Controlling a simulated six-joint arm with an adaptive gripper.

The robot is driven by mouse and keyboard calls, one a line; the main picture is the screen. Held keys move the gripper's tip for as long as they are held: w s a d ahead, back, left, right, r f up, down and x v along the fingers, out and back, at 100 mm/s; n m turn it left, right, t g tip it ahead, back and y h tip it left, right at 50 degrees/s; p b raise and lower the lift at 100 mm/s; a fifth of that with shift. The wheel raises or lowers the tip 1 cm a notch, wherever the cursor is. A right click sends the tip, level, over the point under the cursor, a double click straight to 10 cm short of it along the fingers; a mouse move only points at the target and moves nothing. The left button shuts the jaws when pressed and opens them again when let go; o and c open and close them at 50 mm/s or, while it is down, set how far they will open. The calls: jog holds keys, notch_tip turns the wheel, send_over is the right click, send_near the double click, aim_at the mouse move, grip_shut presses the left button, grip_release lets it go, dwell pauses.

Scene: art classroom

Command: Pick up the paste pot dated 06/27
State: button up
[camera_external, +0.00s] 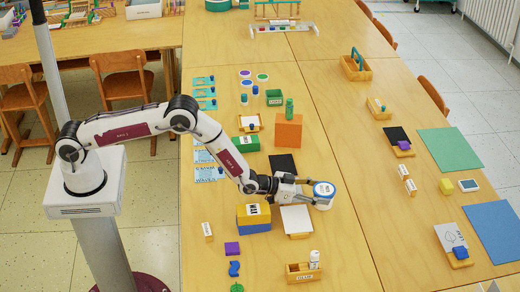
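A white paste pot with a blue-rimmed lid (324,188) is at the end of my arm, right of centre on the long table. My gripper (318,198) reaches it from the left, with its fingers at the pot's side, and appears shut on it. The pot looks upright and seems to be above the tabletop, though its exact height is unclear. Its date is too small to read. Other round pots with purple (245,73), green (262,77) and blue (246,83) lids stand towards the back.
A white sheet on a wooden block (296,220) and stacked yellow and blue boxes (254,217) are near my gripper. An orange box (288,132) stands behind. A wooden caddy (302,273) is at the front. The tabletop right of the pot (362,215) is clear.

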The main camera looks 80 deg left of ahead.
jog(key=c, duration=0.6)
jog(key=shift+o, duration=0.2)
jog(key=shift+r, duration=0.1)
jog(key=shift+r, duration=0.1)
jog(key=shift+r, duration=4.85)
